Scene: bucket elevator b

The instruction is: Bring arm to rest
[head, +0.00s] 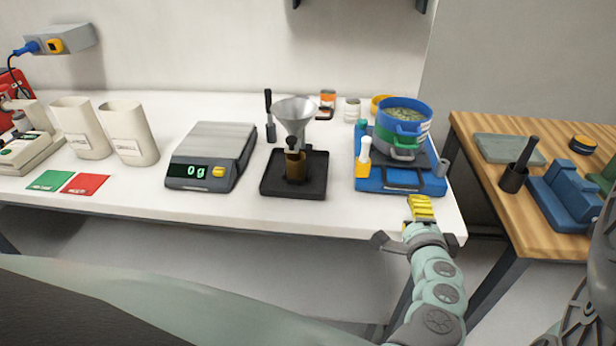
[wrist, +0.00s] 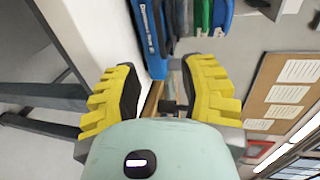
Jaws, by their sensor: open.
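My gripper (head: 421,208) has yellow ribbed fingers and is at the front right edge of the white table in the head view, just in front of the blue stand. In the wrist view, the two yellow fingers of my gripper (wrist: 160,92) are spread apart with nothing between them. My pale green arm reaches up from the bottom right of the head view. The gripper is open and empty.
The blue stand (head: 372,183) holds a blue sieve (head: 412,108) over a green one. A funnel (head: 294,115), a scale (head: 212,142) reading 0 g and beige cups (head: 133,143) stand left. A wooden table (head: 500,206) is at right.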

